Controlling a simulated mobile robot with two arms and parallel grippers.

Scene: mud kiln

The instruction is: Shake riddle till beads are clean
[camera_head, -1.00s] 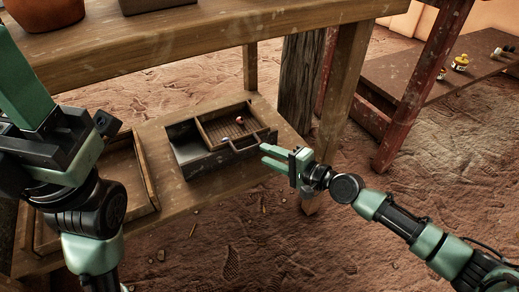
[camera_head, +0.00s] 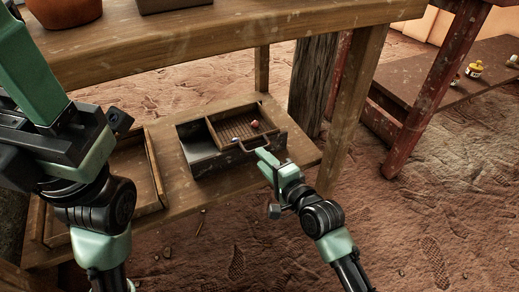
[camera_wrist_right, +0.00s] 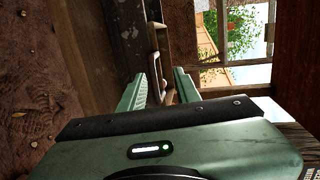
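The riddle (camera_head: 228,124), a wood-framed sieve with a mesh floor, sits over the right part of a dark box (camera_head: 200,158) on the low shelf. A reddish bead (camera_head: 254,124) lies on its mesh, and a small pale bead lies near the front. The riddle's front handle (camera_head: 251,145) faces my right gripper (camera_head: 266,158). In the right wrist view, the open right gripper (camera_wrist_right: 160,88) has its fingers on either side of the handle (camera_wrist_right: 154,66), with gaps showing. My left gripper is at the upper left, close to the camera; its fingertips cannot be made out.
A shallow wooden tray (camera_head: 150,176) lies left of the box on the low shelf. A bench (camera_head: 470,92) with small bottles stands at the far right. The muddy ground in front is clear.

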